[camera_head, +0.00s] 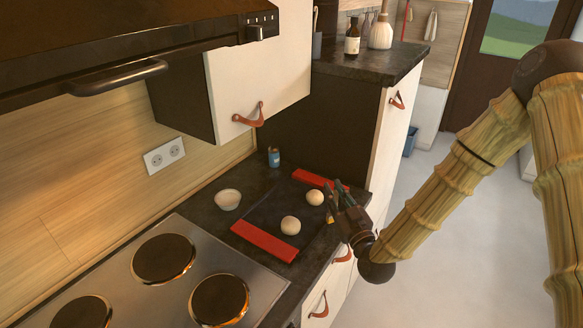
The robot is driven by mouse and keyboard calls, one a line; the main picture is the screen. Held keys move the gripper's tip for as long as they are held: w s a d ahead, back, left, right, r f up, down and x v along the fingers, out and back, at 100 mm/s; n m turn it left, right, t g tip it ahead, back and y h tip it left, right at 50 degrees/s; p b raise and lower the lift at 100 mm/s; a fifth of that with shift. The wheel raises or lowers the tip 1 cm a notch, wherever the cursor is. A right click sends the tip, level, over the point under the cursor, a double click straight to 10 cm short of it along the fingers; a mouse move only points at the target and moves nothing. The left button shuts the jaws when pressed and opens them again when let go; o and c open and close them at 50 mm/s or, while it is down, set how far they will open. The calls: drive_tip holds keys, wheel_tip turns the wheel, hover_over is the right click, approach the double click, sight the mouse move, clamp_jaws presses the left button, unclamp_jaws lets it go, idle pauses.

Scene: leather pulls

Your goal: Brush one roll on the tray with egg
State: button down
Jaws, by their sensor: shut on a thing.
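A dark tray (266,213) with red ends lies on the black counter right of the stove. Two pale round rolls sit on it: a nearer roll (290,226) and a farther roll (315,198). A small white bowl (227,200) with pale contents, perhaps the egg, stands left of the tray. My gripper (334,198) is at the tray's right edge, close to the farther roll. It is shut on a thin thing, likely the brush, mostly hidden by the fingers; a small yellowish bit (330,219) shows beside them. Whether it touches a roll cannot be told.
A small blue can (274,157) stands behind the tray. The stove (165,262) with several hotplates is at the left front. A tall cabinet (379,125) rises behind the counter, and a wall cupboard (262,75) hangs above. Open floor lies to the right.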

drive_tip(key=w+a+r+m+g+p, duration=0.1)
drive_tip(key=w+a+r, duration=0.15)
drive_tip(key=a, duration=0.35)
drive_tip(key=w+a+r+g+p, duration=0.1)
drive_tip(key=w+a, duration=0.3)
drive_tip(key=a, duration=0.2)
drive_tip(key=shift+h, duration=0.3)
drive_tip(key=shift+w+f+b, duration=0.1)
drive_tip(key=shift+f+b, duration=0.7)
drive_tip(key=shift+f, duration=1.7)
drive_tip(key=shift+f+b, duration=0.6)
drive_tip(key=shift+b, duration=0.2)
idle(0.4)
